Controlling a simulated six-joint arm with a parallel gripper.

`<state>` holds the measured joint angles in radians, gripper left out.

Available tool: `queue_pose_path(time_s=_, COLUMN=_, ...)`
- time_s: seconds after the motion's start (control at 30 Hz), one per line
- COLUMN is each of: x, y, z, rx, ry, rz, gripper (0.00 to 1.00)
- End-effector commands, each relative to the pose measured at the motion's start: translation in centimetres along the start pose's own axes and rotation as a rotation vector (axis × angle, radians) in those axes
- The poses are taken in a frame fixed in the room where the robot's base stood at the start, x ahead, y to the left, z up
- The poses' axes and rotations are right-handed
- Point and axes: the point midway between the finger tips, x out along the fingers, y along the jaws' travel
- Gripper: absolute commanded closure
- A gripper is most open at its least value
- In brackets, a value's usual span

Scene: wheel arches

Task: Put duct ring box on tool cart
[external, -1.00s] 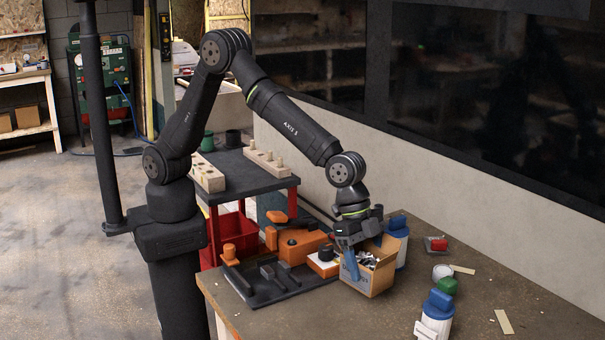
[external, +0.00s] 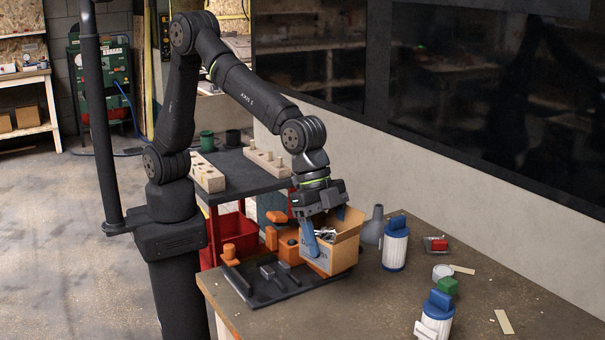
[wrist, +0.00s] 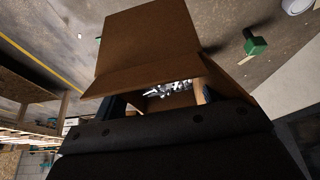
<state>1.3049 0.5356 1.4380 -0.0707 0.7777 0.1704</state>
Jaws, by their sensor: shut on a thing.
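The duct ring box is an open cardboard box (external: 342,256) with flaps up and shiny metal parts inside. My gripper (external: 325,232) is shut on it, with a blue finger down its near side. The box is tilted slightly and appears lifted, above the right end of the black tool tray. In the wrist view the box (wrist: 147,42) shows its flaps and the metal pieces in its opening. The tool cart (external: 240,171) has a dark top and red frame and stands left of and behind the box, beyond the bench.
On the cart top are wooden peg blocks (external: 207,173) and green and black cups (external: 207,141). Orange tools and a black tray (external: 262,295) lie on the bench (external: 385,300). A white-and-blue canister (external: 395,246) and a grey funnel-like item (external: 373,228) stand right of the box.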

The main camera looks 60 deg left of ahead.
Motion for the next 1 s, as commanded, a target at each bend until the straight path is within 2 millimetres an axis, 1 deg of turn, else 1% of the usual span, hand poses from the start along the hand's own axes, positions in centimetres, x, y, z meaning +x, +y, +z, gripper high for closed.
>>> queue_pose_path(time_s=0.1, x=-2.1, y=0.0, z=-1.0, rx=0.000, ry=0.006, rz=-0.001, gripper=0.70)
queue_pose_path(time_s=0.27, x=-2.2, y=-3.0, z=-0.1, rx=-0.055, ry=-0.001, rz=-0.023, gripper=0.70)
queue_pose_path(time_s=0.37, x=-2.5, y=-5.1, z=0.6, rx=-0.095, ry=-0.003, rz=-0.040, gripper=0.70)
queue_pose_path(time_s=0.47, x=-2.9, y=-7.8, z=1.5, rx=-0.148, ry=-0.003, rz=-0.062, gripper=0.70)
queue_pose_path(time_s=0.57, x=-3.5, y=-11.3, z=2.8, rx=-0.217, ry=-0.004, rz=-0.091, gripper=0.70)
queue_pose_path(time_s=0.6, x=-3.8, y=-12.9, z=3.5, rx=-0.249, ry=-0.005, rz=-0.104, gripper=0.70)
queue_pose_path(time_s=0.67, x=-4.3, y=-15.3, z=4.7, rx=-0.302, ry=-0.006, rz=-0.125, gripper=0.70)
queue_pose_path(time_s=0.7, x=-4.7, y=-16.9, z=5.6, rx=-0.336, ry=-0.007, rz=-0.139, gripper=0.70)
queue_pose_path(time_s=0.77, x=-5.3, y=-19.3, z=7.0, rx=-0.390, ry=-0.008, rz=-0.162, gripper=0.70)
queue_pose_path(time_s=0.8, x=-5.8, y=-20.8, z=8.0, rx=-0.425, ry=-0.009, rz=-0.176, gripper=0.70)
queue_pose_path(time_s=0.87, x=-6.4, y=-23.0, z=9.5, rx=-0.477, ry=-0.009, rz=-0.197, gripper=0.70)
queue_pose_path(time_s=0.9, x=-6.8, y=-24.4, z=10.6, rx=-0.513, ry=-0.010, rz=-0.211, gripper=0.70)
queue_pose_path(time_s=0.97, x=-7.6, y=-26.5, z=12.3, rx=-0.565, ry=-0.011, rz=-0.233, gripper=0.70)
queue_pose_path(time_s=1.0, x=-8.1, y=-27.8, z=13.4, rx=-0.601, ry=-0.011, rz=-0.247, gripper=0.70)
